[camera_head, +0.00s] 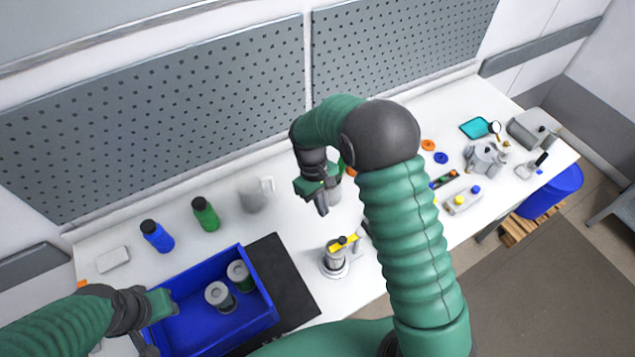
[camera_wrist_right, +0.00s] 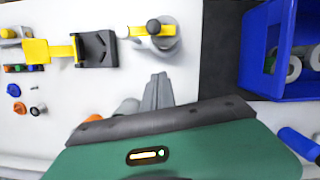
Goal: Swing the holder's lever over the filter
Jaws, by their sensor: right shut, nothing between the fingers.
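The holder (camera_head: 335,268) is a small round stand on the white table, in front of my right gripper. A grey cylinder, seemingly the filter, is upright in it. The yellow lever (camera_head: 343,243) with a dark knob lies at its top; in the right wrist view the lever (camera_wrist_right: 138,31) reaches across the cylinder's round top (camera_wrist_right: 165,42). My right gripper (camera_head: 322,207) is shut and empty, above the table behind the holder; its fingers (camera_wrist_right: 158,78) are apart from the lever. My left gripper (camera_head: 160,303) is at the blue bin's left side; its fingers are not clear.
A blue bin (camera_head: 262,318) with two grey cylinders stands on a black mat (camera_head: 284,275). A blue bottle (camera_head: 157,237), a green bottle (camera_head: 206,215) and a grey jug (camera_head: 252,197) stand behind. A dark block with a yellow bar (camera_wrist_right: 97,48) is beside the holder.

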